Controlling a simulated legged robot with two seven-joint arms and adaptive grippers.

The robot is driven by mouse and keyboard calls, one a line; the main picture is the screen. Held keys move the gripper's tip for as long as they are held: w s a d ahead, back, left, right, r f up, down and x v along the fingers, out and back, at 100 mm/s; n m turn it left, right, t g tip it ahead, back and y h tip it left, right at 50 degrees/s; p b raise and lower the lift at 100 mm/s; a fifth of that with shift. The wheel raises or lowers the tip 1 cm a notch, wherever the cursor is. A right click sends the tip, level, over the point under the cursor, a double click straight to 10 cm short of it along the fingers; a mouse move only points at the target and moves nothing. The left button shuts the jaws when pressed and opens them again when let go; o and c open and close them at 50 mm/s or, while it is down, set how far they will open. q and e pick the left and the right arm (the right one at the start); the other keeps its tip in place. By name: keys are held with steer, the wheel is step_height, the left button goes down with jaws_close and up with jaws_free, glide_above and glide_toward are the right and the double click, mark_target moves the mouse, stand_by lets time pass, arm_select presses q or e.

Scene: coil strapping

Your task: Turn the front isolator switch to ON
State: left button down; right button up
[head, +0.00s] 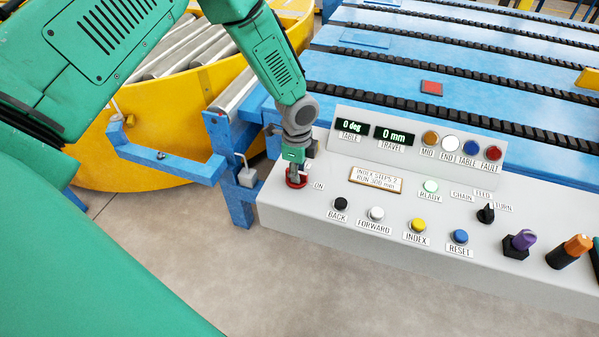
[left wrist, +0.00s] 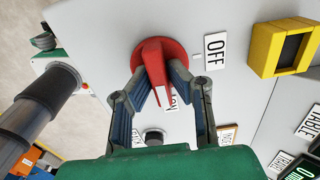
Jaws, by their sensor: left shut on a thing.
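The red isolator switch (head: 296,181) sits at the left end of the grey control panel (head: 290,212). In the left wrist view the red switch (left wrist: 155,62) has a long handle with a white mark near its tip. The handle tip lies over the partly hidden ON label (left wrist: 173,103); the OFF label (left wrist: 215,48) is clear to the right. My left gripper (head: 295,174) is shut on the switch handle, with its fingers on either side of it in the left wrist view (left wrist: 168,75). My right gripper is not in view.
The panel carries black (head: 340,204), white (head: 376,213), yellow (head: 418,224) and blue (head: 460,236) buttons. A black selector (head: 486,213) and a purple knob (head: 520,242) stand to the right. The displays (head: 394,135) read 0 deg and 0 mm. A blue conveyor (head: 400,75) lies behind.

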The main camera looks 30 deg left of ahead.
arm_select(q)
steer(key=shift+w+a+r, duration=0.1)
steer(key=shift+a, duration=0.15)
steer(key=c, duration=1.5)
jaws_free()
steer(key=shift+c, duration=0.2)
steer(key=shift+a, duration=0.1)
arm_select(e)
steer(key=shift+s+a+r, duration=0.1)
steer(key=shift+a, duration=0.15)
arm_select(q)
step_height(320, 180, up, 12)
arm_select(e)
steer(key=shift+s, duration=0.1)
